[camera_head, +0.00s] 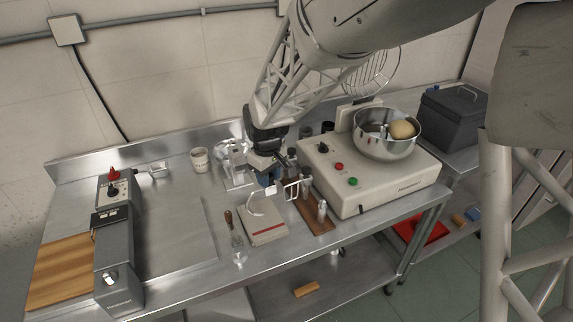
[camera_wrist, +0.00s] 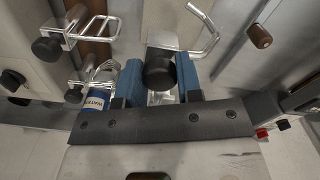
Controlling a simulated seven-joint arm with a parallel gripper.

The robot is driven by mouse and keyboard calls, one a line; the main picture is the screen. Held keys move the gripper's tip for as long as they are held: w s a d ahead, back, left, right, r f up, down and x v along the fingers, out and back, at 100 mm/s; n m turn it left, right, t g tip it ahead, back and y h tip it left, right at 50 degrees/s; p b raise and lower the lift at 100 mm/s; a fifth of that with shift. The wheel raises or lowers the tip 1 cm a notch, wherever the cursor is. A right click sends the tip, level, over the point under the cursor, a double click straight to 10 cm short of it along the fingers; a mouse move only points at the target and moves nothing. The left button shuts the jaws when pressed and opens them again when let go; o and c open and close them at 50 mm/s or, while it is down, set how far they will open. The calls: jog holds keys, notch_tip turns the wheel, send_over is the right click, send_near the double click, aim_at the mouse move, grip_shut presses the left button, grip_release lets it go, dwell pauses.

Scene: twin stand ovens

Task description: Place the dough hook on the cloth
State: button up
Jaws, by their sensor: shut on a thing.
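The dough hook is a bent silver metal hook with a black round hub. In the wrist view the dough hook (camera_wrist: 208,42) has its hub between the two blue fingers of my gripper (camera_wrist: 160,78), which is shut on it. In the head view my gripper (camera_head: 268,179) is just above and behind the cloth, and the hook (camera_head: 262,198) hangs over it. The cloth (camera_head: 268,233) is pale with a red stripe and lies flat on the steel table. I cannot tell whether the hook touches the cloth.
A wooden rack (camera_head: 317,226) with metal attachments stands right of the cloth. A wooden-handled tool (camera_head: 229,217) lies left of it. The mixer base (camera_head: 383,182) with a steel bowl (camera_head: 388,146) is at right. Bare table (camera_head: 175,235) lies further left.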

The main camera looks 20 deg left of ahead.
dwell(0.3)
jog(key=shift+w+a+f, duration=0.1)
jog(key=shift+w+a, duration=0.25)
jog(key=shift+w, duration=0.05)
jog(key=shift+f, duration=1.7)
jog(key=shift+f, duration=0.1)
jog(key=o, duration=1)
notch_tip(320, 180, up, 12)
jog(key=shift+r, duration=0.1)
